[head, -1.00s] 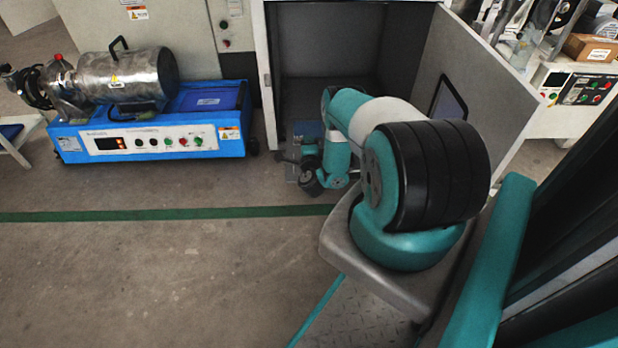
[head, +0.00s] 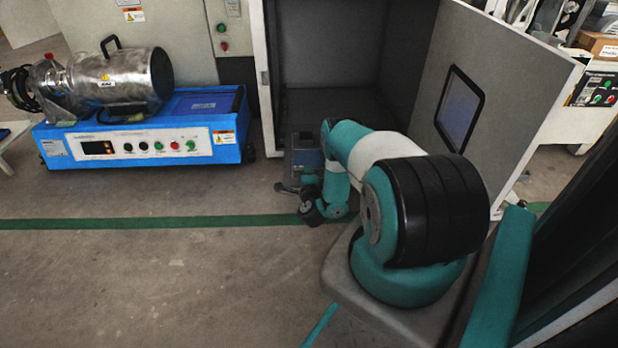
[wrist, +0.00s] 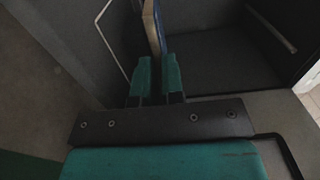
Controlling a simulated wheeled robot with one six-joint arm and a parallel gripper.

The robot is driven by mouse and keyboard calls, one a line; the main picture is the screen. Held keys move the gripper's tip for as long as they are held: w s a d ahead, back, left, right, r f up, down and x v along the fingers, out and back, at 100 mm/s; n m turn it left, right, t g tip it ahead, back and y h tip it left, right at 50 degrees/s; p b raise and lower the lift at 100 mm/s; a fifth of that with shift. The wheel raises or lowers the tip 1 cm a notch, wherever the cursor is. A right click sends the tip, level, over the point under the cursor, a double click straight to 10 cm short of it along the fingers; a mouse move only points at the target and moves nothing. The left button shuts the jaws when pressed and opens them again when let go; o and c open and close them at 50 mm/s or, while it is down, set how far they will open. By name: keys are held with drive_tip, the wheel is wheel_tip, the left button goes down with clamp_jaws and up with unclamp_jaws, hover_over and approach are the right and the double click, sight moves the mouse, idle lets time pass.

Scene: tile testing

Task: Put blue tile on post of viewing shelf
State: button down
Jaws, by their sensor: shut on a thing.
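The blue tile (wrist: 153,28) shows nearly edge-on in the wrist view, as a thin upright slab with a pale edge and a blue side. My gripper (wrist: 156,65) is shut on its lower end, with one teal finger on each side.
An open dark cabinet (head: 330,60) stands ahead, its door (head: 500,75) with a small window swung to the right of my arm. A blue machine (head: 200,155) with a metal cylinder (head: 120,75) stands at left. The floor (head: 140,280) at front left is clear.

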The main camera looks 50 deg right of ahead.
drive_tip(key=c, duration=1.2)
unclamp_jaws()
drive_tip(key=shift+c, duration=0.2)
drive_tip(key=shift+r, duration=0.1)
